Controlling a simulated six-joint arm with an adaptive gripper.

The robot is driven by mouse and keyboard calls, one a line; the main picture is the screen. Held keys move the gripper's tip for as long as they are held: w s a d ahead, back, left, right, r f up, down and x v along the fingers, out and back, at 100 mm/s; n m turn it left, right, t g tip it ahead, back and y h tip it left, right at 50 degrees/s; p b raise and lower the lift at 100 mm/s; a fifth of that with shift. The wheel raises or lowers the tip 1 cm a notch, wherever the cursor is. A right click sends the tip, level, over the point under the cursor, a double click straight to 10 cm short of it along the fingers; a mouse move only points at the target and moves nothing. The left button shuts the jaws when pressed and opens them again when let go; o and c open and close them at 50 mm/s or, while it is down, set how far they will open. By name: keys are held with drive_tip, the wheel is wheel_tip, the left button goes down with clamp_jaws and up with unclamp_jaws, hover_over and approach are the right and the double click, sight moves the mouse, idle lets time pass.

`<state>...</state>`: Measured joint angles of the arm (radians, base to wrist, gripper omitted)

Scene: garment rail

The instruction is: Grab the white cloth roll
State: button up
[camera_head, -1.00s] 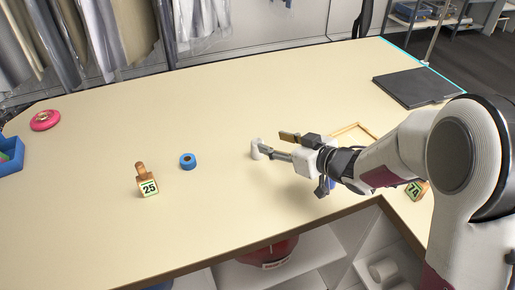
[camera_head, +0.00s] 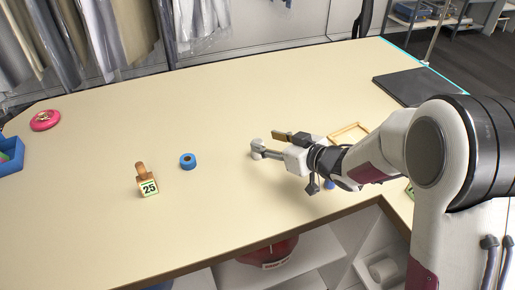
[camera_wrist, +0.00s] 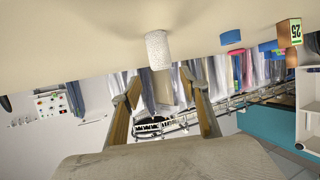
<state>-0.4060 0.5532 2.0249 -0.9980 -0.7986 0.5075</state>
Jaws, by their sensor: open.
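The white cloth roll (camera_head: 256,142) stands upright near the middle of the table, partly hidden by a fingertip of my gripper (camera_head: 267,144) in the head view. My gripper is open and empty, reaching in from the right, low over the table. In the wrist view, which is upside down, the white cloth roll (camera_wrist: 157,48) is ahead of my gripper (camera_wrist: 159,82), lined up with the gap between its two fingers. The roll appears just beyond the fingertips there. I cannot tell whether a finger touches it.
A blue tape roll (camera_head: 188,161) and a wooden block marked 25 (camera_head: 148,186) stand to the left. A pink round object (camera_head: 45,120) and a blue bin (camera_head: 10,155) are far left. A wooden frame (camera_head: 349,131) and a dark board (camera_head: 414,87) are right. The table behind the roll is clear.

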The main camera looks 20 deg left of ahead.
sight(259, 142)
drive_tip(key=shift+s+f+x, duration=0.15)
drive_tip(key=shift+f+x, duration=0.05)
drive_tip(key=shift+x, duration=1.1)
drive_tip(key=shift+s+f+x, duration=0.1)
drive_tip(key=shift+f+x, duration=0.05)
drive_tip(key=shift+x, duration=1.15)
drive_tip(key=c, duration=0.9)
